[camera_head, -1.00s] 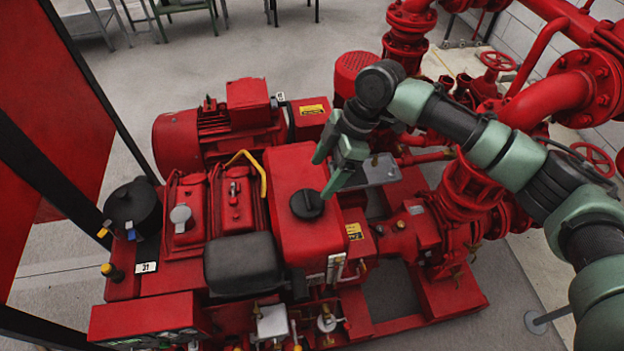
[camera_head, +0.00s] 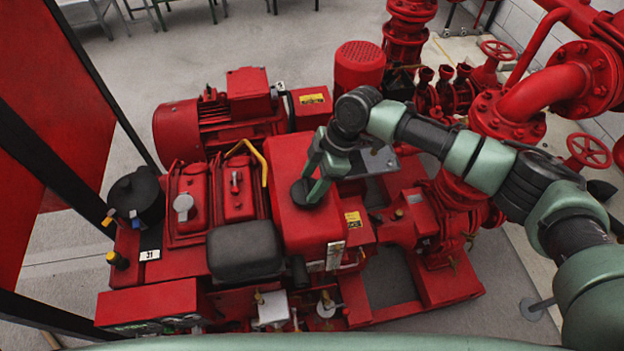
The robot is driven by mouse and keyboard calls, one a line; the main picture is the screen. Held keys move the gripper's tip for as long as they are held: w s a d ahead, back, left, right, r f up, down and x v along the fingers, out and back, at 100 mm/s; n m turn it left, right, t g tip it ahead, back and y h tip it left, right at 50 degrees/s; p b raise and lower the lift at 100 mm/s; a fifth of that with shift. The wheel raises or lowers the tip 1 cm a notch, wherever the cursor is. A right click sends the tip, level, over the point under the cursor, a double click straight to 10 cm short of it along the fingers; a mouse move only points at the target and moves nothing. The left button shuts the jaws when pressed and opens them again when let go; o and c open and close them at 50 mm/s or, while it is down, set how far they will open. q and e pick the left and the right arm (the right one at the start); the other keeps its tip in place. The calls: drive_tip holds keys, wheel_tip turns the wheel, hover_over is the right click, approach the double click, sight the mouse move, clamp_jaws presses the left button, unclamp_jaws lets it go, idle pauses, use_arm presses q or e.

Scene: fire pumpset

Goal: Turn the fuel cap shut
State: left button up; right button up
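The fuel cap (camera_head: 299,193) is a round black cap on top of the red fuel tank (camera_head: 292,227), near the middle of the view. My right gripper (camera_head: 311,188) points down at it from the upper right. One green finger reaches the cap's far side and the other covers its right front edge. A gap shows between the fingers, but I cannot tell whether they press on the cap. The fingers hide the cap's right part. My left gripper is not in view.
A black box-shaped part (camera_head: 244,250) sits left of the tank, with a yellow handle (camera_head: 252,158) behind it. A red motor (camera_head: 225,115) stands farther back. Red pipes and valves (camera_head: 587,150) fill the right side.

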drive_tip(key=shift+c, duration=1.1)
drive_tip(key=shift+r+m+p, duration=0.15)
drive_tip(key=shift+m+p, duration=0.15)
drive_tip(key=shift+p, duration=0.3)
drive_tip(key=m+t+p, duration=0.1)
drive_tip(key=m+p, duration=0.2)
drive_tip(key=p, duration=0.1)
drive_tip(key=m+t+p, duration=0.2)
drive_tip(key=m+p, duration=0.2)
drive_tip(key=p, duration=0.1)
drive_tip(key=s+m+t+h+p, duration=0.1)
drive_tip(key=m+p, duration=0.3)
drive_tip(key=shift+s+a+r, duration=0.1)
drive_tip(key=shift+a+r, duration=0.05)
drive_tip(key=shift+a, duration=0.15)
drive_tip(key=m+t+h+p, duration=0.1)
drive_tip(key=m+p, duration=0.1)
drive_tip(key=shift+a+m, duration=0.1)
drive_tip(key=shift+m, duration=0.3)
drive_tip(key=shift+a+f+m+h, duration=0.15)
drive_tip(key=shift+m+h, duration=0.55)
drive_tip(key=shift+m, duration=1)
drive_tip(key=shift+t, duration=0.3)
drive_tip(key=o, duration=1.4)
drive_tip(key=shift+f, duration=0.1)
